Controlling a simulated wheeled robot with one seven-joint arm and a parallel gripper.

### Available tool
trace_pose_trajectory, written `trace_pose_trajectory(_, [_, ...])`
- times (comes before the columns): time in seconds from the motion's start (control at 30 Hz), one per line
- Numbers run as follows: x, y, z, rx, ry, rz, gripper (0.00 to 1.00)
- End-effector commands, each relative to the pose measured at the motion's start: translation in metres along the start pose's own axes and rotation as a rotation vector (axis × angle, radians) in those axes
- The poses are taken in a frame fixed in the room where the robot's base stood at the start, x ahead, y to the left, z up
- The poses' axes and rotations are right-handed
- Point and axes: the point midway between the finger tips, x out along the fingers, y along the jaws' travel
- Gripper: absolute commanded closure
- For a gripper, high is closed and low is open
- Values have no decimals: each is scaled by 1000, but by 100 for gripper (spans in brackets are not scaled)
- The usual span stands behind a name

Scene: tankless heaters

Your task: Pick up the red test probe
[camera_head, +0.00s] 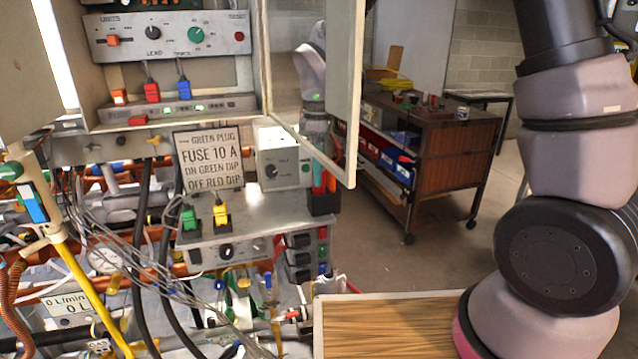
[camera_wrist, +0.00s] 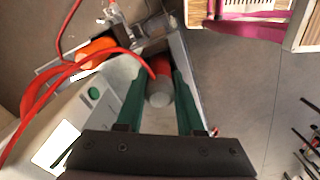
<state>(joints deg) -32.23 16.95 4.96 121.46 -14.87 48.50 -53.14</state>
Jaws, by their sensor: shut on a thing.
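The red test probe (camera_wrist: 161,66) sits between the green fingers of my gripper (camera_wrist: 165,76) in the wrist view, with a pale grey rounded end facing the camera. A red lead runs to it from the left. In the head view my gripper (camera_head: 321,165) reaches down behind the open cabinet door. Its fingers close on the red probe (camera_head: 318,176) at the black holder (camera_head: 322,203) on the right side of the grey test box. The probe's lower part is hidden, so I cannot tell whether it is clear of the holder.
The glazed cabinet door (camera_head: 343,95) stands open in front of my arm. The grey test box (camera_head: 250,222) carries green and yellow plugs. A sign (camera_head: 208,160) and a dial box (camera_head: 284,165) stand close by. Black cables hang at left. A wooden cart (camera_head: 440,150) stands behind, with open floor around it.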

Motion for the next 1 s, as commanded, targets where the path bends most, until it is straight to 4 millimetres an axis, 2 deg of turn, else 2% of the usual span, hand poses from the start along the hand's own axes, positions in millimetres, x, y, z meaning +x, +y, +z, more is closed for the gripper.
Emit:
trace_pose_trajectory(0.17, [-2,0,0,0,1,1,100])
trace_pose_trajectory(0.27, [-10,1,-1,1,2,2,100])
trace_pose_trajectory(0.6, [-76,1,0,1,3,4,100])
trace_pose_trajectory(0.7, [-90,1,0,1,2,2,100])
trace_pose_trajectory(0.8, [-97,0,0,1,1,1,100])
trace_pose_trajectory(1.0, [-100,0,0,0,0,0,100])
